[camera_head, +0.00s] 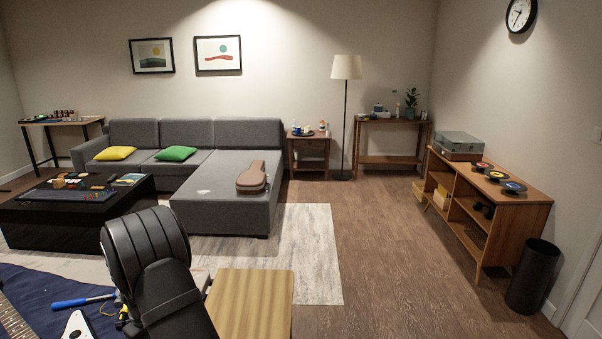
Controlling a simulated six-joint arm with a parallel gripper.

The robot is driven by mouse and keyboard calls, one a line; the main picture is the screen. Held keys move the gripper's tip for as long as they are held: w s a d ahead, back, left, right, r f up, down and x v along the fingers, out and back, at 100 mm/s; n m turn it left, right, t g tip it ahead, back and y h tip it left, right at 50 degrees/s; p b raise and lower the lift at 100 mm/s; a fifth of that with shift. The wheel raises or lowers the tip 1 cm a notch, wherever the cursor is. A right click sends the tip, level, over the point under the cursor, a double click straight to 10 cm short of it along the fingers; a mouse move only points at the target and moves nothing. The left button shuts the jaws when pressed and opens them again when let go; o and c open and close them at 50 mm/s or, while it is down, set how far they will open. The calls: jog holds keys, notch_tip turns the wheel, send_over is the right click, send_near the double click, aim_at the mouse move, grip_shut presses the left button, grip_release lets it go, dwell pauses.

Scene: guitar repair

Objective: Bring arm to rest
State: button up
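A large black ribbed part of my own arm (150,262) stands at the lower left of the head view. It rises from the bottom edge, in front of the work surface. My gripper's fingers do not show, so I cannot see whether it holds anything.
A blue cloth (40,300) at the lower left bears a blue-handled tool (82,301), a white triangular piece (77,326) and part of a guitar neck (14,322). A wooden surface (250,305) is just right of my arm. Beyond are a grey sofa (225,207) and open floor (385,240).

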notch_tip(320, 180, down, 4)
jog(key=shift+r, duration=0.15)
notch_tip(320, 180, up, 2)
jog(key=shift+r, duration=0.95)
